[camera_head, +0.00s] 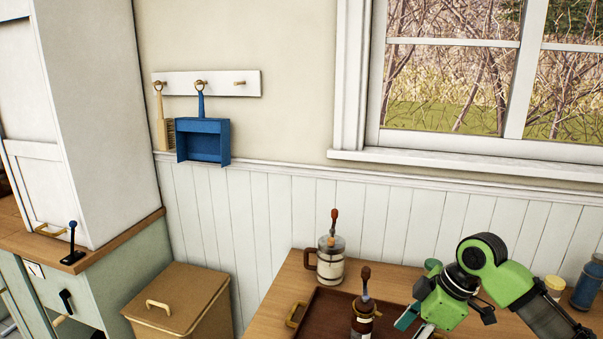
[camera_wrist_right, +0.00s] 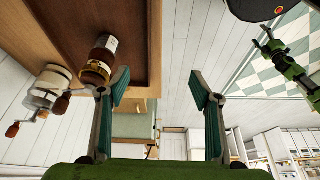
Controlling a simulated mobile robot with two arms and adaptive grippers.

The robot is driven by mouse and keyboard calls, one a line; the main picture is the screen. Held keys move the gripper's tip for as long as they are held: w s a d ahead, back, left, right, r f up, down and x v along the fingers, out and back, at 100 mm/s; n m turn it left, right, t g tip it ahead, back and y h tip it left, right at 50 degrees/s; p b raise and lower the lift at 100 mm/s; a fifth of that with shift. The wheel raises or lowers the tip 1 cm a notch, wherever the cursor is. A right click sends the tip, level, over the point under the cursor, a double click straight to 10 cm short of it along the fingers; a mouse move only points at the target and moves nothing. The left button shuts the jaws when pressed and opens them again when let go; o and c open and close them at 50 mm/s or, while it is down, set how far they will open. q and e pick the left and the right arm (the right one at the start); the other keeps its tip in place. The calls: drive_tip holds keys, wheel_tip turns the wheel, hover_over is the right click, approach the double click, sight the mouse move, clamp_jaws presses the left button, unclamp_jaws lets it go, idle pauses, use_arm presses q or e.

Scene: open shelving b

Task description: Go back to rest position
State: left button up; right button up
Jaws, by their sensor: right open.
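My right gripper (camera_head: 415,325) hangs over the right part of the brown tray (camera_head: 327,312) in the head view, partly cut off by the lower edge. In the right wrist view its two teal fingers (camera_wrist_right: 160,92) are wide apart with nothing between them. A dark jar with a label (camera_head: 363,325) stands in the tray left of the gripper, apart from it. It also shows in the wrist view (camera_wrist_right: 98,62). A green arm, seemingly my left, ends in a small dark gripper (camera_wrist_right: 267,42) at the wrist view's upper right. Its jaws are too small to judge.
A white mug-like grinder (camera_head: 331,262) with a crank stands behind the tray. A blue jar (camera_head: 587,285) is at the table's right. A lidded bin (camera_head: 178,303) stands left of the table. A blue dustpan (camera_head: 203,140) and brush (camera_head: 161,127) hang on the wall.

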drive_tip(key=s+a+f+m+t, duration=0.1)
drive_tip(key=s+a+f+m, duration=0.1)
drive_tip(key=s+a+f, duration=0.4)
drive_tip(key=s+a+f+m, duration=0.2)
drive_tip(key=s+a+f, duration=0.1)
drive_tip(key=s+f, duration=0.5)
drive_tip(key=s+d+f+m+t+h, duration=0.15)
drive_tip(key=s+d+m, duration=0.25)
drive_tip(key=s, duration=0.4)
drive_tip(key=s+d+f+m+g+h, duration=0.1)
drive_tip(key=s+d+f+m+h, duration=0.15)
drive_tip(key=s+d+m, duration=0.35)
wheel_tip(320, 180, down, 24)
drive_tip(key=s+a+n, duration=0.2)
drive_tip(key=s+d+f+g, duration=0.2)
drive_tip(key=s+d+f, duration=0.1)
drive_tip(key=s+f, duration=1.4)
drive_tip(key=shift+s+d+f, duration=0.2)
drive_tip(key=shift+s+f, duration=0.15)
drive_tip(key=shift+f, duration=0.1)
